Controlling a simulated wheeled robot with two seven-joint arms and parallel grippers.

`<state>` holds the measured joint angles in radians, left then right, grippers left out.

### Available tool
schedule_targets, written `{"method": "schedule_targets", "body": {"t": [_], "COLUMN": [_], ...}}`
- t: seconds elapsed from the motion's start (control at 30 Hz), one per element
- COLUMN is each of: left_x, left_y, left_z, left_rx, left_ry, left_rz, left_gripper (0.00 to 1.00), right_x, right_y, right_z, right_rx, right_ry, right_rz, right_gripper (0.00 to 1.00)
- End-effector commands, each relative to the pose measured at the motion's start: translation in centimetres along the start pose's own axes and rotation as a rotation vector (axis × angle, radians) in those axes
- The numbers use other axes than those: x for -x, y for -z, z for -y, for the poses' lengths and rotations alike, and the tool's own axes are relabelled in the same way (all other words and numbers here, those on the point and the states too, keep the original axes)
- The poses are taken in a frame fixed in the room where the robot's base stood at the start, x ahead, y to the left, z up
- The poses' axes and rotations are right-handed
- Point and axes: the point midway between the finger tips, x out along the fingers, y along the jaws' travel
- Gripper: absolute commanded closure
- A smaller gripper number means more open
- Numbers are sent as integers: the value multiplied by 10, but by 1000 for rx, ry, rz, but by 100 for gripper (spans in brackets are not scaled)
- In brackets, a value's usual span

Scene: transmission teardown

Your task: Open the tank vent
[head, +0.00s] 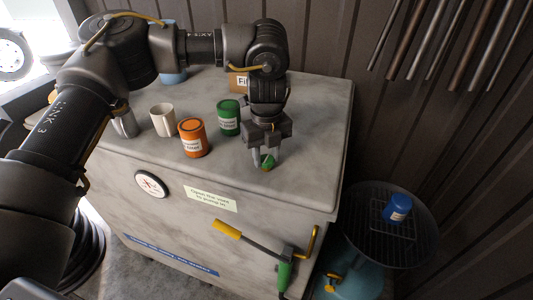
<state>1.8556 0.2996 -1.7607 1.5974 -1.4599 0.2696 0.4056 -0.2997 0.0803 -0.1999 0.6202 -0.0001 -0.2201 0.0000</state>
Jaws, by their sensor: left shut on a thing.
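The tank (310,125) is a large pale grey box with a flat top and a sign on its front (212,201) that mentions the vent. My right gripper is not in view.
Behind and left of the gripper stand a green can (229,118), an orange can (193,138), a white mug (163,120) and a box (238,82). A yellow pump lever (228,229) and green nozzle (285,276) are on the front. A blue can (397,208) sits on a grill at right.

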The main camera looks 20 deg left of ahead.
Motion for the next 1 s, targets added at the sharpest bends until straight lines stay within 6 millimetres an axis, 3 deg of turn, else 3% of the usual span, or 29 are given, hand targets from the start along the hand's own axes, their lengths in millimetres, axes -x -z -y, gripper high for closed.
{"method": "schedule_targets", "body": {"t": [0.63,0.67,0.8,1.0], "left_x": [1,1,1,0], "left_y": [-1,-1,-1,0], "left_z": [0,0,0,0], "left_rx": [50,49,49,47], "left_ry": [3,3,2,1], "left_rz": [2,2,2,1], "left_gripper": [87,62,43,42], "right_x": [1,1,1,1], "right_y": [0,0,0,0], "right_z": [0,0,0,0], "right_rx": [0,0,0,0], "right_ry": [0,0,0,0], "right_rz": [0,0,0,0], "right_gripper": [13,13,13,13]}}
